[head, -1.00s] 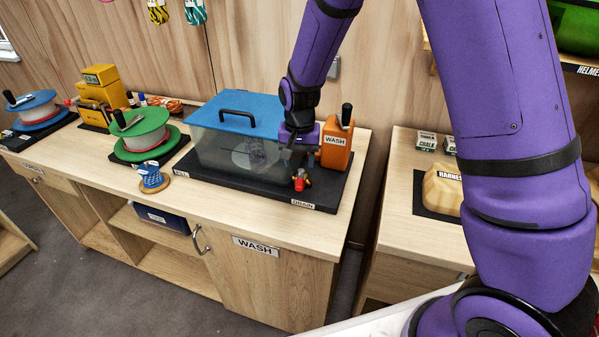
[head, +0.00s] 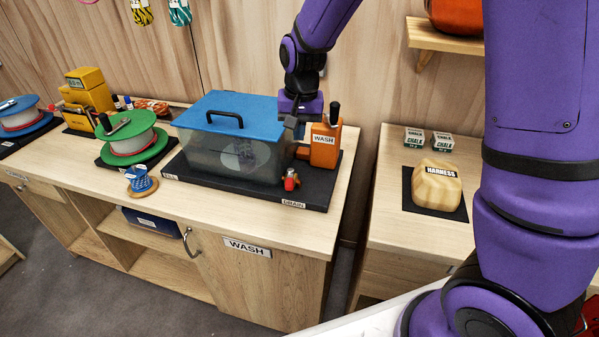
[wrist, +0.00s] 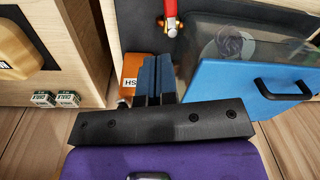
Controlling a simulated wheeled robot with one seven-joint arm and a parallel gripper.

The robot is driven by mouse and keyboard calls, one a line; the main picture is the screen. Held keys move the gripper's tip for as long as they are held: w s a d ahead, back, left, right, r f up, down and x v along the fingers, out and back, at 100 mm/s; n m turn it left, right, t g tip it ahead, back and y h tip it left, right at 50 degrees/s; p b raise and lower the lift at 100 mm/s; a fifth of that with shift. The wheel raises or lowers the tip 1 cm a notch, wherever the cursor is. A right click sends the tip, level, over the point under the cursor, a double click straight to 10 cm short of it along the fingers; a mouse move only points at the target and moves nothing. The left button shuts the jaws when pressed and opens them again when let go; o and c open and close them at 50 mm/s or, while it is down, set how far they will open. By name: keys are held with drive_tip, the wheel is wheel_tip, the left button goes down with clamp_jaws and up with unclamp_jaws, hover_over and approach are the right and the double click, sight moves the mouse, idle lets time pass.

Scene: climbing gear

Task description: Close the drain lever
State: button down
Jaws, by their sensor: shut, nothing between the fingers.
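The drain lever (head: 291,180) is a small red handle on a brass-coloured valve, at the right side of the clear wash tank (head: 210,157), above the DRAIN label. In the wrist view the red lever (wrist: 171,10) shows at the top, its handle pointing away from the gripper, toward the counter front. I cannot tell the valve's inner state.
The tank has a blue lid with a black handle (head: 238,118) and stands on a black tray (head: 250,193). A harness block (head: 438,185) sits on the right counter.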

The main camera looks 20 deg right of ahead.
sight(290, 179)
drive_tip(key=s+d+r+t, duration=0.1)
drive_tip(key=s+d+r, duration=0.2)
drive_tip(key=s+r, duration=0.35)
drive_tip(key=s+d+r+n+t, duration=0.1)
drive_tip(key=s+d+r+t, duration=0.1)
drive_tip(key=s+d+r, duration=0.4)
drive_tip(key=s+d+r+t, duration=0.1)
drive_tip(key=s+r, duration=0.4)
drive_tip(key=s, duration=0.3)
drive_tip(key=w+a+f+m+g+y, duration=0.2)
drive_tip(key=w+f+m+y, duration=0.1)
drive_tip(key=w+f+m, duration=0.9)
drive_tip(key=w+a+f+m, duration=0.1)
drive_tip(key=w+f+m, duration=0.1)
drive_tip(key=f, duration=0.5)
drive_tip(key=w+a+f+m, duration=0.1)
drive_tip(key=w+f+m, duration=0.2)
drive_tip(key=f, duration=0.3)
drive_tip(key=w+a+f+m+g, duration=0.1)
drive_tip(key=w+f+m, duration=0.1)
drive_tip(key=f, duration=0.5)
drive_tip(key=shift+w+a+f+m+y, duration=0.1)
drive_tip(key=shift+w+f+m+y, duration=0.2)
drive_tip(key=shift+w+f+y, duration=0.1)
drive_tip(key=shift+w+a, duration=0.2)
drive_tip(key=shift+a, duration=0.35)
drive_tip(key=shift+w+a, duration=0.2)
drive_tip(key=shift+a, duration=0.35)
drive_tip(key=shift+w+a, duration=0.3)
drive_tip(key=shift+a, duration=0.5)
